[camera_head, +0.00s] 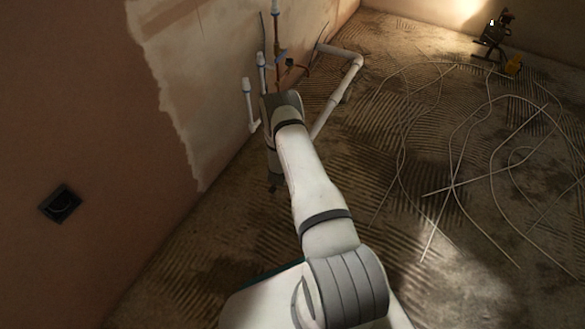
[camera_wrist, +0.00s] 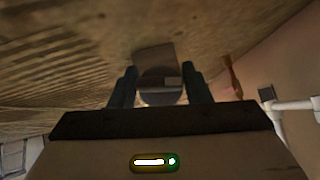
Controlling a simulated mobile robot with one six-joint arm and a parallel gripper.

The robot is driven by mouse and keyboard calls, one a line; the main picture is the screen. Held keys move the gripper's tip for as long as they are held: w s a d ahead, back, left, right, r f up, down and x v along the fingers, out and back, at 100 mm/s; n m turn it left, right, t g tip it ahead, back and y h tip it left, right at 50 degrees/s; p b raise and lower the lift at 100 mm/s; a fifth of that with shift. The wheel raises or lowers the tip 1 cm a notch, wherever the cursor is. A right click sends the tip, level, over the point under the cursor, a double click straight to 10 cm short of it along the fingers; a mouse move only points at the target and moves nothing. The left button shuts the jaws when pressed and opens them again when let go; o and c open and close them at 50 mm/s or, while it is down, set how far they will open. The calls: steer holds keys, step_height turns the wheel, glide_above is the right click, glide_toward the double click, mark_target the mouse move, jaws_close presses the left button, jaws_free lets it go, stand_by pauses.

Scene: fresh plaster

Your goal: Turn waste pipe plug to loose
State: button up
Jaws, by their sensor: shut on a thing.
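In the wrist view my gripper (camera_wrist: 160,68) has its two dark fingers on either side of a grey, rounded piece, which I take to be the waste pipe plug (camera_wrist: 160,88). The fingers are shut on it. A flat brownish-grey part shows above its round face. The rest of the plug and the pipe it belongs to cannot be made out. In the head view my gripper (camera_head: 274,184) is small and dark, low beside the plastered wall and partly behind my arm. The plug cannot be made out there.
White pipes (camera_head: 352,72) run along the floor and stand up by the wall; one shows in the wrist view (camera_wrist: 300,105). Loose pale cables (camera_head: 452,150) cover the floor at right. A dark wall box (camera_head: 60,204) is at left. A dark tool (camera_head: 494,36) stands far back.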

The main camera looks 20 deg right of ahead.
steer(key=n+g+h+b, duration=0.2)
steer(key=shift+w+a+g, duration=0.15)
steer(key=shift+w+g, duration=0.15)
steer(key=shift+g, duration=0.1)
steer(key=shift+r+n+g+h, duration=0.1)
steer(key=shift+n+g+h, duration=0.75)
steer(key=shift+h, duration=0.25)
steer(key=o, duration=0.7)
steer(key=shift+o, duration=1)
steer(key=shift+s+g, duration=0.1)
steer(key=shift+g, duration=0.15)
steer(key=p+v, duration=0.3)
steer(key=v, duration=0.4)
steer(key=shift+a+r, duration=0.2)
steer(key=shift+a, duration=0.05)
